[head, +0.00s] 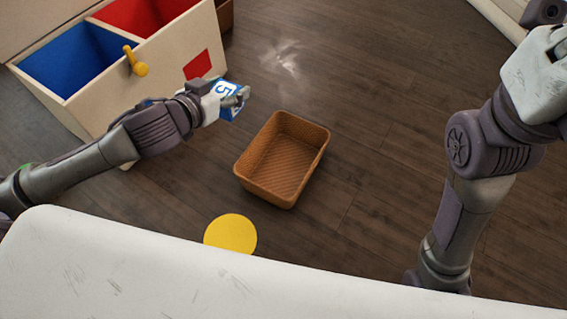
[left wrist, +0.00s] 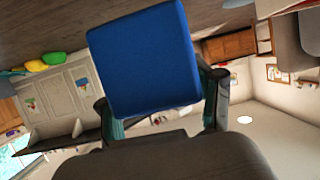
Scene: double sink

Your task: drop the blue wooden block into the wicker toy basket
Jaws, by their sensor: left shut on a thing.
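The blue wooden block (head: 228,88) has a white face with a blue 5 on it in the head view. My left gripper (head: 236,98) is shut on it, up and to the left of the basket. In the left wrist view the blue block (left wrist: 145,60) shows a plain blue face between the two fingers. The wicker toy basket (head: 247,184) is brown, rectangular and open at the top, and it looks empty. It stands on the floor near the middle of the head view. My right arm is at the right side; its fingers are not clearly shown.
A wooden toy chest (head: 165,80) with a blue and a red compartment and a yellow knob (head: 139,68) stands at the upper left, close to my left arm. A yellow disc (head: 231,234) lies below the basket. The dark wooden floor right of the basket is clear.

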